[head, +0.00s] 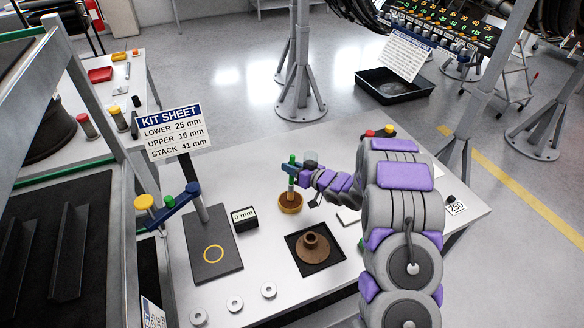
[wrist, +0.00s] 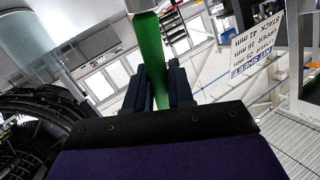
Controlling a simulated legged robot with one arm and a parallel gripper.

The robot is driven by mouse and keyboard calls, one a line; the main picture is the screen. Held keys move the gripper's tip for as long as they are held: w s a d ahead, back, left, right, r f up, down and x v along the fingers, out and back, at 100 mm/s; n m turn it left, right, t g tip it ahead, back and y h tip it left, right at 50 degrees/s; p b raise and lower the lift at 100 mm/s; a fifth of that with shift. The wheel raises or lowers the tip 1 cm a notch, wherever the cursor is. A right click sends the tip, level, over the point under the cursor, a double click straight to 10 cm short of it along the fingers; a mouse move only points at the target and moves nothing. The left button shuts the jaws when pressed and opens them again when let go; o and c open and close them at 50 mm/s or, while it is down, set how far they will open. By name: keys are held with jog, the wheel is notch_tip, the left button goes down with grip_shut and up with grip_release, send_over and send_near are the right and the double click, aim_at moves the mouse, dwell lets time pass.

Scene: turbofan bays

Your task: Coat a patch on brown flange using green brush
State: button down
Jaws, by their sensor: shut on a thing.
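The green brush (head: 291,161) stands about upright, its lower end at the mouth of a small brown bowl (head: 291,207). My gripper (head: 291,170) is shut on the brush. In the wrist view the green handle (wrist: 149,40) runs between the two dark fingers of my gripper (wrist: 160,85). I cannot tell whether the brush tip touches what is in the bowl. The brown flange (head: 313,247), a round disc with a raised hollow hub, lies on a black square mat (head: 330,263), in front of the bowl and slightly right. No coated patch is clear on it.
Several washers (head: 235,304) lie along the front edge. Bare table (head: 262,250) lies between plate and mat.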

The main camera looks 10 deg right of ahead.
jog(key=shift+r+p, duration=2.9)
jog(key=shift+r, duration=0.55)
